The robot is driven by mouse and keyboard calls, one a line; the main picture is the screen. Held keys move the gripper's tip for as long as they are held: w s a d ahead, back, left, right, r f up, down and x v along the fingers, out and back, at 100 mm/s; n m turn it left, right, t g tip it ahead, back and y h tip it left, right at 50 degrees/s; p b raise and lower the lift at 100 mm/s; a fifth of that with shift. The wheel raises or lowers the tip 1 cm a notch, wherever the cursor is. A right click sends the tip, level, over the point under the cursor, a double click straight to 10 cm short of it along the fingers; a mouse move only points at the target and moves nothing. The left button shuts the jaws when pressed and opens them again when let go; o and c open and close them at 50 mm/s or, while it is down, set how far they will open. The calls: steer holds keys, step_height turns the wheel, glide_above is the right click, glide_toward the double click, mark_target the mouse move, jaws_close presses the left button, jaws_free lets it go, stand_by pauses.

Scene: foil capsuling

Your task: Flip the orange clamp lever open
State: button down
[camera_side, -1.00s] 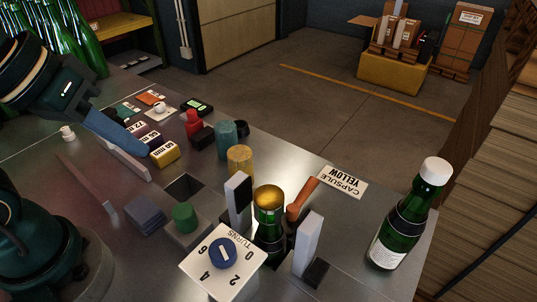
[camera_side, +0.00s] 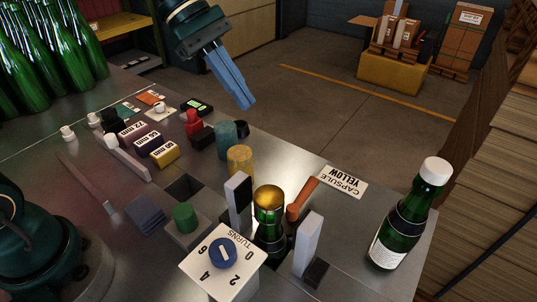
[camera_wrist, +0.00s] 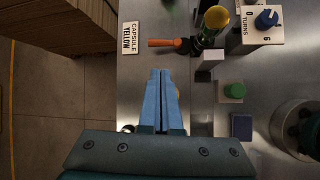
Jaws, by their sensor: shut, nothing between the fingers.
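The orange clamp lever (camera_side: 302,198) stands beside the capped green bottle (camera_side: 270,238), between two upright posts, and tilts up to the right in the side view. In the wrist view the lever (camera_wrist: 165,43) lies sideways, left of the bottle's gold top (camera_wrist: 215,19). My gripper (camera_side: 246,102) has blue fingers, shut and empty, held high above the table's far edge, well apart from the lever. In the wrist view my gripper (camera_wrist: 160,72) points toward the lever, with its tips short of it in the picture.
A CAPSULE YELLOW card (camera_side: 342,182) lies behind the lever. A dial box (camera_side: 224,262) marked TURNS stands in front of the bottle. A white-capped bottle (camera_side: 402,225) stands at right. Teal (camera_side: 226,138) and yellow (camera_side: 240,160) cylinders stand left of the clamp.

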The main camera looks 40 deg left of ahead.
mark_target(299, 203)
steer(key=w+a+f+n+g+h, duration=0.1)
steer(key=w+a+f+n, duration=0.1)
steer(key=f, duration=0.5)
steer(key=shift+w, duration=0.5)
steer(key=shift+f, duration=0.1)
steer(key=x, duration=1)
steer(key=shift+s+d+f, duration=0.1)
steer(key=shift+s+d, duration=0.15)
steer(key=shift+d, duration=0.05)
steer(key=shift+w+d+f, duration=0.1)
steer(key=shift+d, duration=1)
steer(key=shift+d+f, duration=0.1)
steer(key=shift+d, duration=0.55)
